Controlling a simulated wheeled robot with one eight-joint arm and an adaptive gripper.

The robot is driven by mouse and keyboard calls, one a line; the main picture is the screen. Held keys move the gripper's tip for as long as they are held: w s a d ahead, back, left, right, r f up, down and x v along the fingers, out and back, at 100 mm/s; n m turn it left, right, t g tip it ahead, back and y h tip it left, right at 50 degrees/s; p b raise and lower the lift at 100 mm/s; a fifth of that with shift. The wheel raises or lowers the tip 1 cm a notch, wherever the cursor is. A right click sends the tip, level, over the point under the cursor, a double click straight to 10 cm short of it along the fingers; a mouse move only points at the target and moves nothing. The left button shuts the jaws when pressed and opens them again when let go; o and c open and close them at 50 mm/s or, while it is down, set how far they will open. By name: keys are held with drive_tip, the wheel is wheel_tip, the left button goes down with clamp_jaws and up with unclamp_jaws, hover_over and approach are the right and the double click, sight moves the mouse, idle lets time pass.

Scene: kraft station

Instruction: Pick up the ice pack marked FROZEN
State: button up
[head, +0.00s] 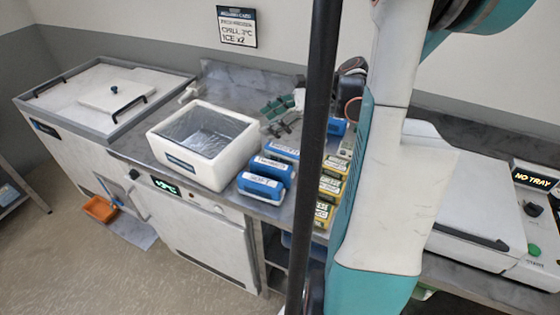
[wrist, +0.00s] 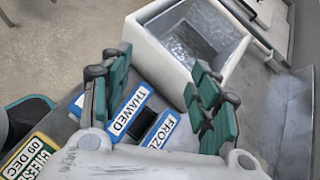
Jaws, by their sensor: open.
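The ice pack marked FROZEN (wrist: 160,131) is blue with a white label. It shows in the wrist view low between my fingers, partly hidden by my gripper's body. A similar blue pack marked THAWED (wrist: 130,108) lies beside it on the left, partly behind the left finger. My gripper (wrist: 158,60) has green fingers spread apart with nothing between them. In the head view my gripper (head: 283,110) is above the back of the counter, behind the blue packs (head: 261,187). Their labels are too small there to tell apart surely.
A chest with a lid (head: 115,95) is at far left. A white machine (head: 475,205) reads NO TRAY at right.

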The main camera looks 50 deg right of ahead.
drive_tip(key=s+d+f+m+t+h+b, duration=0.3)
drive_tip(key=s+d+f+m, duration=0.4)
drive_tip(key=s+d, duration=0.4)
drive_tip(key=b, duration=0.2)
approach(286, 149)
drive_tip(key=w, duration=0.1)
drive_tip(key=w+a+f, duration=0.1)
drive_tip(key=shift+w+a+n, duration=0.3)
drive_tip(key=shift+n, duration=0.1)
drive_tip(key=x, duration=0.1)
drive_tip(key=b+x, duration=0.1)
drive_tip(key=x, duration=0.1)
drive_tip(key=b+x, duration=0.1)
drive_tip(key=shift+w+d+f, duration=0.2)
drive_tip(key=shift+d+f, duration=0.05)
drive_tip(key=shift+f, duration=0.15)
drive_tip(key=shift+w+a+f, duration=0.1)
drive_tip(key=shift+w, duration=0.2)
clamp_jaws()
